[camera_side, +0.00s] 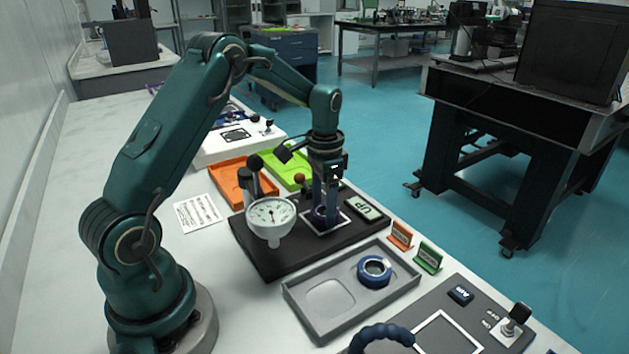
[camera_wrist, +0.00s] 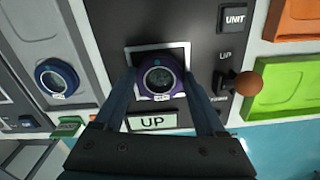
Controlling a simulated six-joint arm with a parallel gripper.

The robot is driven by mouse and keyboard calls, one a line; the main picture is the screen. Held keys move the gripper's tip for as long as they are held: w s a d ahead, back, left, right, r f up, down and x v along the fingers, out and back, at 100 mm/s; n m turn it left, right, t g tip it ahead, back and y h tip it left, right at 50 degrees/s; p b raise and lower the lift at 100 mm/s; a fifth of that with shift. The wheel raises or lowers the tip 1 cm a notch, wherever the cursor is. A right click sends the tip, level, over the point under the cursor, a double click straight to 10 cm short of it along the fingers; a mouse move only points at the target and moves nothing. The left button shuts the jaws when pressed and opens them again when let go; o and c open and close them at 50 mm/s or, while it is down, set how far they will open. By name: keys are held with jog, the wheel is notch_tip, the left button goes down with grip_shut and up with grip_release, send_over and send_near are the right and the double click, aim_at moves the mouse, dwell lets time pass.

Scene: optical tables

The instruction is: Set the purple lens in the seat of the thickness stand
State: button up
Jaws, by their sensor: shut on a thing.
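The purple lens (camera_wrist: 160,93) is a dark purple ring around a clear centre, with a small white label on its rim. My gripper (camera_wrist: 161,78) is shut on it, one finger at each side. In the side view my gripper (camera_side: 322,207) points straight down over the black thickness stand (camera_side: 270,258), with the purple lens (camera_side: 318,216) low between its fingers. The lens lies within the white square outline (camera_wrist: 146,48) on the stand. I cannot tell whether it touches the seat, which the lens and fingers hide.
A dial gauge (camera_side: 270,215) stands left of my gripper, and an UP plate (camera_side: 364,208) lies to the right. A grey tray (camera_side: 318,327) in front holds a blue-ringed lens (camera_side: 374,271). Orange (camera_side: 228,179) and green (camera_side: 291,157) trays lie behind. Small orange (camera_side: 400,236) and green (camera_side: 429,258) signs stand at right.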

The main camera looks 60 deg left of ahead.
aim_at(324, 210)
jog(key=shift+f, duration=0.1)
jog(key=o, duration=1.4)
jog(key=shift+c, duration=0.2)
notch_tip(324, 210, up, 11)
jog(key=s+d+r+t, duration=0.3)
jog(key=s+d+r, duration=0.3)
jog(key=s+d, duration=0.1)
jog(key=s+d+f+n+t, duration=0.1)
jog(key=s+d+f, duration=0.1)
jog(key=s, duration=0.3)
jog(key=s+d+f+n+t, duration=0.1)
jog(key=s+d, duration=0.2)
jog(key=s, duration=0.2)
jog(key=shift+s+d+f+t, duration=0.2)
jog(key=shift+d+f+t, duration=0.1)
jog(key=shift+f, duration=0.1)
